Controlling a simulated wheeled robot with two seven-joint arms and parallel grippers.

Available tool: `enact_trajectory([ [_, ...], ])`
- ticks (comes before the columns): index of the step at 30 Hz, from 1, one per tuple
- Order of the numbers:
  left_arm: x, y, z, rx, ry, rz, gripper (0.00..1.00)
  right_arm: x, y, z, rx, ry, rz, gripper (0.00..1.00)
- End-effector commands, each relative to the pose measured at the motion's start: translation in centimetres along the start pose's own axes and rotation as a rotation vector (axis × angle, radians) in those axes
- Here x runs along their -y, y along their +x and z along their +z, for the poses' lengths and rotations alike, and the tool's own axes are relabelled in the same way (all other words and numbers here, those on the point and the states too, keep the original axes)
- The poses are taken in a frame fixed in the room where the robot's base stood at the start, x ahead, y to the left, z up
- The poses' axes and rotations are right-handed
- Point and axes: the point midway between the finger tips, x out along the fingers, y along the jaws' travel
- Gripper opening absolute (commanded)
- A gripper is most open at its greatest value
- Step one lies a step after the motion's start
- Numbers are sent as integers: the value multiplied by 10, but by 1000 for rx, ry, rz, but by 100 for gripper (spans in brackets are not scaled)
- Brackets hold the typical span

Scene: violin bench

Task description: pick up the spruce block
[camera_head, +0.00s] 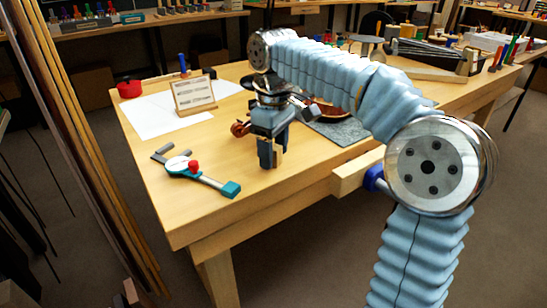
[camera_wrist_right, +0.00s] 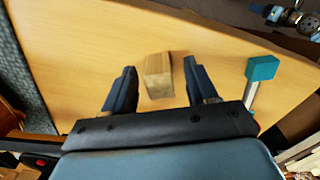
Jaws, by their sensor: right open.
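The spruce block (camera_wrist_right: 158,76) is a small pale wooden block on the bench top. In the right wrist view it lies between the two dark fingers of my right gripper (camera_wrist_right: 159,67), with a gap on each side. My right gripper is open and touches the block with neither finger there. In the head view the right gripper (camera_head: 270,154) points down over the middle of the bench. Its fingers and arm largely hide the block there. My left gripper is in neither view.
A teal-ended caliper-like tool (camera_head: 205,177) lies left of the gripper; its teal end (camera_wrist_right: 262,68) shows in the wrist view. A grey mat (camera_head: 343,131) with a violin part lies right. A small framed card (camera_head: 194,95) stands behind.

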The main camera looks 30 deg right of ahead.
Motion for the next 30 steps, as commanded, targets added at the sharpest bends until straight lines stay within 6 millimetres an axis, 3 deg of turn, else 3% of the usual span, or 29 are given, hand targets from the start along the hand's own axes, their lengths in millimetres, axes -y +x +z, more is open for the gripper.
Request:
enact_trajectory([
  [5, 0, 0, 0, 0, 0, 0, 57, 0, 0, 0, 0, 0, 0, 56],
  [15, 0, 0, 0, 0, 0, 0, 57, 0, 0, 0, 0, 0, 0, 4],
  [25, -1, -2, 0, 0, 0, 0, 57, 0, -5, -1, -1, 0, 1, 3],
  [30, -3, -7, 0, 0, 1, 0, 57, 0, -29, -1, -3, 0, 2, 3],
])
